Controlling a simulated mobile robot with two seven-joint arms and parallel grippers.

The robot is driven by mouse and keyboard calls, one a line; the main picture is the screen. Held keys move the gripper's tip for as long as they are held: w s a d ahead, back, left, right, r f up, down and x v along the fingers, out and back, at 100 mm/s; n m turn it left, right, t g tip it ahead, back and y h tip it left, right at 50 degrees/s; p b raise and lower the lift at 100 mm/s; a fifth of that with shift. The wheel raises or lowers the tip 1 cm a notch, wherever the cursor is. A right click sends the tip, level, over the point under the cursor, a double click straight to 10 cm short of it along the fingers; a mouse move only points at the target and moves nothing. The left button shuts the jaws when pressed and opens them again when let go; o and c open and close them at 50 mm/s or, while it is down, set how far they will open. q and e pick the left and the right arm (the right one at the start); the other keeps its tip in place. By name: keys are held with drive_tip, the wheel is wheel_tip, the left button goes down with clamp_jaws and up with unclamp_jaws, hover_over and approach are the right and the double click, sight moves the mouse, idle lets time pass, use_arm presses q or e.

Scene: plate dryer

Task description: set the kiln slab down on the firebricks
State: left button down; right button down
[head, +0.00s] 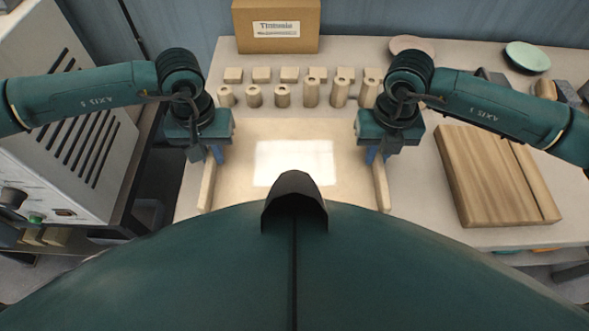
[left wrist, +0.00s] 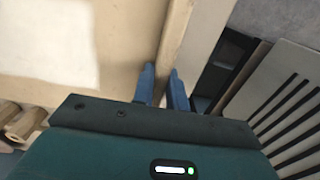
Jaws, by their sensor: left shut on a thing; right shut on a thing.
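The kiln slab (head: 240,142) is a broad beige board with a bright white rectangle on its middle and a raised strip along each side. My left gripper (head: 217,153) is shut on its left strip; in the left wrist view the blue fingers (left wrist: 163,88) close around the strip of the slab (left wrist: 118,75). My right gripper (head: 373,155) is shut on its right strip. My body hides the slab's near edge. I cannot tell how high it is held. Beige blocks (head: 55,237), possibly firebricks, show at the lower left; no firebricks are visible under the slab.
Several small blocks (head: 261,75) and cylindrical posts (head: 282,96) stand in rows just behind the slab. A cardboard box (head: 275,28) is at the back. Wooden boards (head: 485,178) lie at the right, plates (head: 527,56) at the back right. A vented grey cabinet (head: 75,100) stands left.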

use_arm(q)
drive_tip(key=c, duration=1.4)
unclamp_jaws()
use_arm(e)
drive_tip(key=c, duration=1.4)
unclamp_jaws()
use_arm(q)
wheel_tip(320, 180, up, 12)
use_arm(e)
wheel_tip(320, 180, up, 12)
